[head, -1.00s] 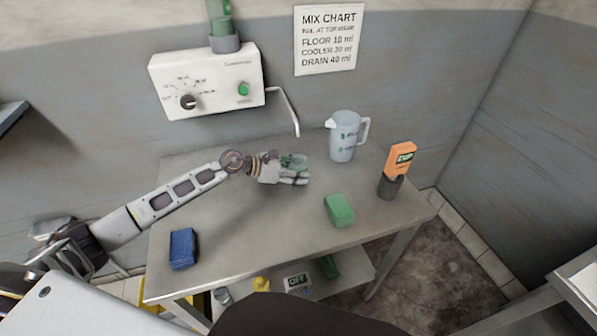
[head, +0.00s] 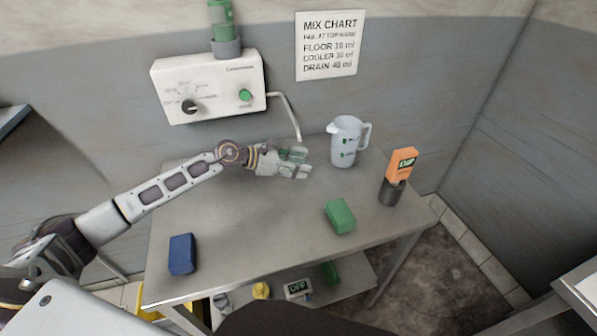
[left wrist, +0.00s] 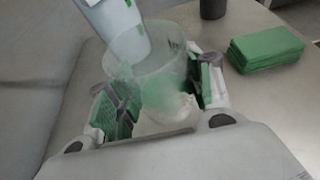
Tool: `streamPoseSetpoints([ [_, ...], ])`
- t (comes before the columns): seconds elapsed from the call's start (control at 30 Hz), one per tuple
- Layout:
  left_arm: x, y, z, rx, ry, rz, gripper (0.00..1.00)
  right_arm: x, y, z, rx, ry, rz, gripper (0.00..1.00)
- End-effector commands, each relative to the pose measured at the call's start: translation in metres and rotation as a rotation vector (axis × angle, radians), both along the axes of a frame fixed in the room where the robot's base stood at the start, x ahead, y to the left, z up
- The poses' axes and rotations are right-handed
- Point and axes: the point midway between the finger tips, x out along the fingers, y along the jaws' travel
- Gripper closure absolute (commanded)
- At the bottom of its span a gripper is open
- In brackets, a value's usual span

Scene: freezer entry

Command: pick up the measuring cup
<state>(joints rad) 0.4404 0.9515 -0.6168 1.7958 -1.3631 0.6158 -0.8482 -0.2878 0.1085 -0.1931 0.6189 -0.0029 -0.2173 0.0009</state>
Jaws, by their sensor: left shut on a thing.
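The measuring cup (left wrist: 150,62) is clear, with a greenish tint, and stands between the green-padded fingers in the left wrist view. My left gripper (left wrist: 160,95) is shut on it, one finger on each side. In the head view my left gripper (head: 286,162) is over the back middle of the table, left of the pitcher. The cup is hard to make out there, as it is see-through and partly behind the fingers. My right gripper is not in view.
A pale pitcher (head: 343,149) stands close to the right of the left gripper. A green sponge (head: 340,215), an orange meter (head: 401,164) in a dark holder (head: 391,192) and a blue sponge (head: 182,254) are on the steel table (head: 250,230). A wall dispenser (head: 208,88) has a bent spout (head: 292,115).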

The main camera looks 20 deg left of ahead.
Motion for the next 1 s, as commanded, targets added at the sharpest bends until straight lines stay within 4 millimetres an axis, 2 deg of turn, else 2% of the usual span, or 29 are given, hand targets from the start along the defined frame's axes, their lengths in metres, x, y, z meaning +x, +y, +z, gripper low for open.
streamPoseSetpoints([
  [0.17,0.0,0.0,0.017,0.0,-0.002,0.0,0.77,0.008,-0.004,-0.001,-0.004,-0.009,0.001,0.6],
  [0.57,-0.014,0.022,0.016,0.001,0.001,0.001,0.77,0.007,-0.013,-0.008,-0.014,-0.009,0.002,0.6],
  [1.0,-0.04,0.06,0.014,0.001,0.004,0.002,0.77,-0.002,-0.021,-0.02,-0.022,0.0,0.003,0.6],
])
